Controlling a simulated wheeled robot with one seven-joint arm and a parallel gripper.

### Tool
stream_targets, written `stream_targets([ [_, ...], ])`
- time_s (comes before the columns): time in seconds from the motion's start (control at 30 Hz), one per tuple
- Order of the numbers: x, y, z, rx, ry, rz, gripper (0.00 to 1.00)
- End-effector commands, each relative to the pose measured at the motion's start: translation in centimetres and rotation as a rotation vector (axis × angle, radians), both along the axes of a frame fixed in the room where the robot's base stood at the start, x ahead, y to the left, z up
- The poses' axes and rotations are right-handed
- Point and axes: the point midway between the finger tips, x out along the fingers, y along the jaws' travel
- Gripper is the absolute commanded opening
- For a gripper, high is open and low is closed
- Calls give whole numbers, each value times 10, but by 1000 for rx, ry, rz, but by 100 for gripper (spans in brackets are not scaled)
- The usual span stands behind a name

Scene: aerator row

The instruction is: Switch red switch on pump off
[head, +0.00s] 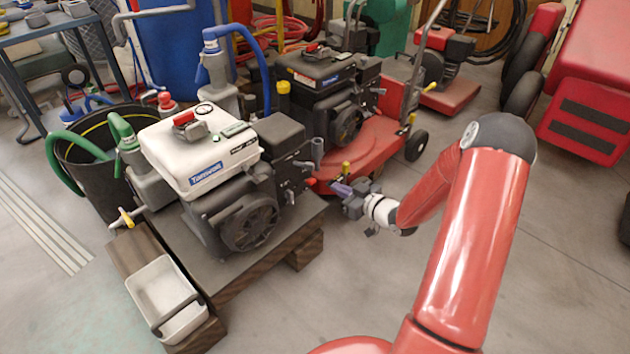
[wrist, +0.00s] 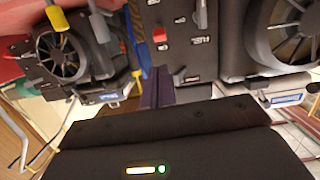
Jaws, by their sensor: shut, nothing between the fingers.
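The pump (head: 200,150) has a white top with a blue "Tamwon" label and a black engine, and it stands on a wooden pallet. The red switch (head: 310,182) shows small on the engine's right side. In the wrist view the red switch (wrist: 158,34) sits on a black panel with white markings. My gripper (head: 340,188) is to the right of the switch, with its purple-grey fingers pointing at the engine. In the wrist view my gripper (wrist: 156,78) is shut and empty, its fingertips below the switch in the picture and apart from it.
A white tray (head: 168,297) lies at the pallet's front, and a black bucket (head: 75,165) with green hose stands left. The floor at front right is clear.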

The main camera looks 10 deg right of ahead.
Motion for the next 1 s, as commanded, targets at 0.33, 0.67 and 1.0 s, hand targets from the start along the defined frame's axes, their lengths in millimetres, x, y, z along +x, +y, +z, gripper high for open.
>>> stream_targets([
  [0.33, -2, 1, -4, 40, -24, 12, 0],
  [0.67, 12, 11, -7, 40, -23, 13, 0],
  [1.0, 62, 45, -16, 39, -23, 13, 0],
])
